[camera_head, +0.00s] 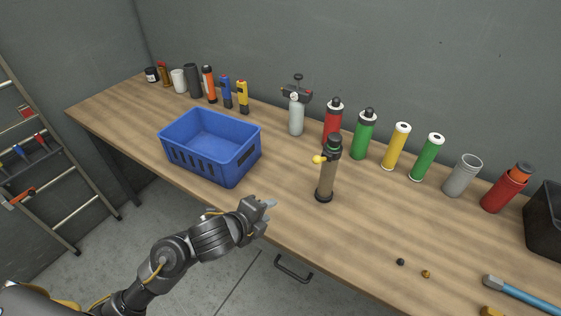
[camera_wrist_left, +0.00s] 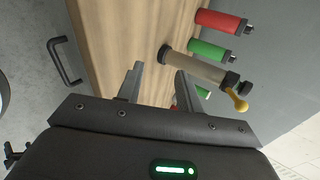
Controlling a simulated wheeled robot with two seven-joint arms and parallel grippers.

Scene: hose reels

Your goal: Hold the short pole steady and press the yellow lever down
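The short pole (camera_head: 326,178) stands upright on the workbench near its front edge, brown with a dark base and a dark green-black top. The yellow lever (camera_head: 319,159) sticks out to the left from near its top. In the left wrist view the pole (camera_wrist_left: 195,68) lies beyond the fingers, with the yellow lever (camera_wrist_left: 237,99) at its upper end. My left gripper (camera_head: 270,205) is at the bench's front edge, left of the pole and apart from it. In the left wrist view its two fingers (camera_wrist_left: 158,85) are spread with nothing between them. My right gripper is not in view.
A blue crate (camera_head: 190,160) stands left of the pole. Two small knobs (camera_head: 401,262) and a blue-handled tool (camera_head: 520,292) lie front right.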

